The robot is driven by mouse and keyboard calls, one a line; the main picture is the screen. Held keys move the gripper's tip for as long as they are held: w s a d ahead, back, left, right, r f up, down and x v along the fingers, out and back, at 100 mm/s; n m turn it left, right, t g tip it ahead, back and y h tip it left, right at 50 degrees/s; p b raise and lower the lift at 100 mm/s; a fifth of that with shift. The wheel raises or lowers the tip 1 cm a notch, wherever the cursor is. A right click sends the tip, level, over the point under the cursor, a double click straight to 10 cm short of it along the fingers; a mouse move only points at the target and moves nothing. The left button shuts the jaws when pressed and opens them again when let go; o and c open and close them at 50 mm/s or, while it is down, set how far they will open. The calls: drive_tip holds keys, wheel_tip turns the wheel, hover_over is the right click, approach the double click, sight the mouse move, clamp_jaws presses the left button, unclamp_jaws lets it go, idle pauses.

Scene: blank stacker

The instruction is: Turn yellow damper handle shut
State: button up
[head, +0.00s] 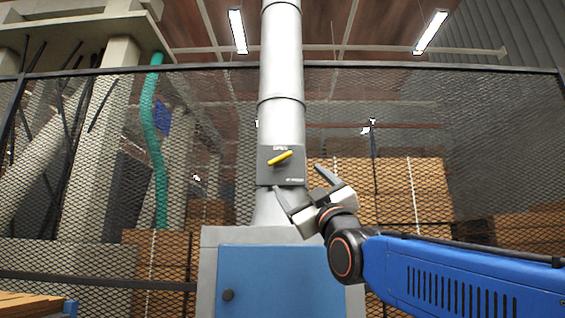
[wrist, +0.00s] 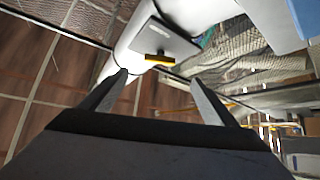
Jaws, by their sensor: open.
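The yellow damper handle (head: 280,158) sits on a dark grey plate (head: 293,175) on the front of the grey vertical duct (head: 281,75). The handle is tilted, its right end higher in the head view. The plate has lettering above the handle that seems to read "OPEN". My gripper (head: 298,179) is open and empty, in front of and a little below right of the handle, apart from it. In the wrist view the handle (wrist: 159,60) lies beyond and between the two open fingertips (wrist: 158,78), with the plate (wrist: 165,38) behind it.
Below the duct stands a grey cabinet with a blue door (head: 275,282) and a dark knob (head: 228,295). The space between my gripper and the handle looks clear.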

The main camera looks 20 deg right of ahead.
sight(281, 160)
drive_tip(key=x, duration=1.4)
drive_tip(key=c, duration=1.1)
